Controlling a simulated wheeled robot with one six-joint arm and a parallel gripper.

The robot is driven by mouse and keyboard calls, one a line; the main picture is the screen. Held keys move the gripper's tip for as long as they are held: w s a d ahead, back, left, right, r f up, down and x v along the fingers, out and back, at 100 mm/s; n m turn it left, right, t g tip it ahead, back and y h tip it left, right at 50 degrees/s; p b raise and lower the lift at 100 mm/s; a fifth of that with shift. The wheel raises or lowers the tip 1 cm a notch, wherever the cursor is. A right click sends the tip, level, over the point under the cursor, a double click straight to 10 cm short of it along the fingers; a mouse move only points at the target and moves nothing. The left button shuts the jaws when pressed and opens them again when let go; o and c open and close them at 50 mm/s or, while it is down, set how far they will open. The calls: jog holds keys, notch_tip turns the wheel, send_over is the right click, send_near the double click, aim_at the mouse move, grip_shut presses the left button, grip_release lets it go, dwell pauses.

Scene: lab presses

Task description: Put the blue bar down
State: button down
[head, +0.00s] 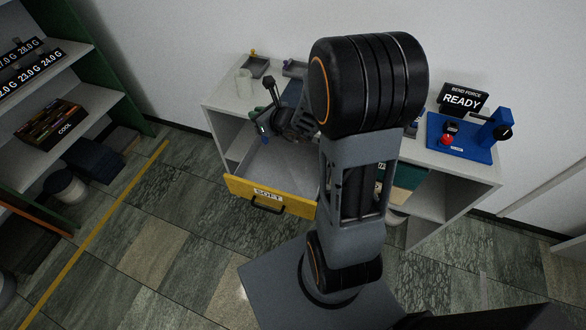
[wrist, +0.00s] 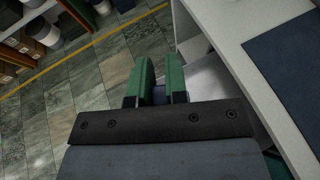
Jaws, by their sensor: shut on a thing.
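My gripper (head: 262,116) is above the left part of the bench, over the open drawer with the yellow front marked SOFT (head: 235,187). Its green fingers (wrist: 160,70) show in the wrist view, close together with a narrow gap. The blue bar (head: 263,129) is held at the fingers and shows small in the head view. In the wrist view only a dark bluish piece of the bar (wrist: 159,95) shows between the fingers. The visible drawer floor looks grey and empty; my arm hides its right part.
A blue press (head: 462,140) with a red button stands at the bench's right, before a sign reading BEND FORCE READY (head: 463,98). Small trays (head: 254,67) and a clear cup (head: 244,82) are at the back left. Shelves (head: 75,80) stand at the far left.

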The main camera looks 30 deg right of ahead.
jog(key=s+d+f+n+g+y+b, duration=0.1)
jog(key=s+d+f+n+y+b, duration=0.1)
jog(key=s+d+f+b, duration=0.4)
jog(key=s+d+f+n+g+y+b, duration=0.1)
jog(key=s+d+f+n+y+b, duration=0.1)
jog(key=s+d+f+b, duration=0.45)
jog(key=w+a+f, duration=0.2)
jog(key=w+f, duration=0.5)
jog(key=w+a+f, duration=0.2)
jog(key=w+f, duration=0.5)
jog(key=w, duration=0.1)
jog(key=shift+w+a+f, duration=0.15)
jog(key=shift+w+a, duration=0.05)
jog(key=shift+a, duration=0.2)
jog(key=shift+f, duration=0.2)
jog(key=c, duration=1.1)
grip_release()
jog(key=shift+c, duration=0.2)
